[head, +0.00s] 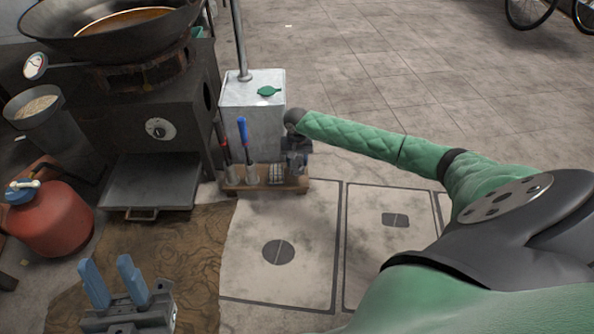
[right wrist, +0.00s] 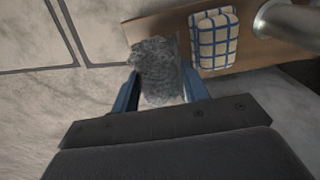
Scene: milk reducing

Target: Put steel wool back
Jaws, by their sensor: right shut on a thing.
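The steel wool (right wrist: 158,72) is a grey, fuzzy clump between the blue fingers of my right gripper (right wrist: 162,90), which is shut on it. In the right wrist view its upper part overlaps the left end of the wooden board (right wrist: 150,24). I cannot tell whether it touches the board. In the head view my right gripper (head: 296,162) is at the right end of the low wooden rack (head: 240,187), and the steel wool cannot be made out there. My left gripper (head: 112,283) is at the lower left, fingers apart and empty.
A blue-checked white pad (right wrist: 214,40) and a metal cup (right wrist: 288,22) sit beside the steel wool. Red- and blue-handled tools (head: 243,132) stand in the rack. A metal box (head: 245,95) is behind it.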

